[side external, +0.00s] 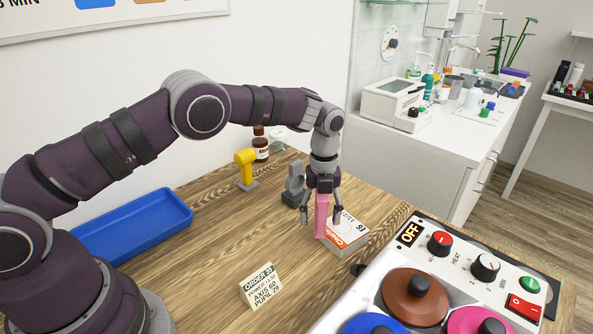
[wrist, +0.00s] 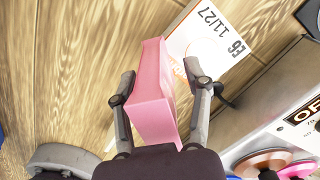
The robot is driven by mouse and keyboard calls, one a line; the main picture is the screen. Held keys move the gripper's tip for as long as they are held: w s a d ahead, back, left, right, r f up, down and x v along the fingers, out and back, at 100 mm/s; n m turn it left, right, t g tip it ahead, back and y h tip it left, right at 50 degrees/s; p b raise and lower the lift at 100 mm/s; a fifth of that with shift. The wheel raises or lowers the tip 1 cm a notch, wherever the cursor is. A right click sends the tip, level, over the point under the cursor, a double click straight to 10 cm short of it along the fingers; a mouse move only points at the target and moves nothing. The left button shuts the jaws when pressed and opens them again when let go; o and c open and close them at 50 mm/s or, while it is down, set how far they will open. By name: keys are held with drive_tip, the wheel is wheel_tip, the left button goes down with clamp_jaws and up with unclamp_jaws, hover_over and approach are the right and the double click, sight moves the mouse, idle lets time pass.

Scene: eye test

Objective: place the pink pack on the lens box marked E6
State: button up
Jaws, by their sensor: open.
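The pink pack (side external: 321,216) stands upright between the fingers of my gripper (side external: 322,212). The lens box marked E6 (side external: 345,236) is white and orange and lies flat on the wooden table. The pack's lower end is at the left part of the box top and appears to rest on it; the exact contact is hard to see. In the wrist view, the pack (wrist: 152,95) covers part of the box (wrist: 212,35), whose E6 and 11/27 print shows. My gripper (wrist: 160,82) is open around the pack, with a gap at the right finger.
A control unit (side external: 460,262) with knobs and coloured round lids stands close on the right. A yellow device (side external: 245,168), a grey stand (side external: 293,190) and a brown bottle (side external: 261,146) stand behind.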

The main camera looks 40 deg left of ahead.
drive_tip(key=shift+r, duration=0.1)
wheel_tip(320, 180, up, 12)
drive_tip(key=s+a+r+n+t, duration=0.25)
drive_tip(key=s+r+n, duration=0.55)
drive_tip(key=n, duration=0.4)
drive_tip(key=s+a+f+n+t, duration=0.1)
drive_tip(key=s+n, duration=0.4)
drive_tip(key=n, duration=0.2)
drive_tip(key=s+a+f+n+t, duration=0.1)
drive_tip(key=s+f+n+t, duration=0.1)
drive_tip(key=s+n, duration=0.4)
drive_tip(key=shift+s+a+n, duration=0.25)
drive_tip(key=shift+a+n, duration=0.05)
drive_tip(key=shift+n, duration=0.7)
drive_tip(key=shift+o, duration=0.5)
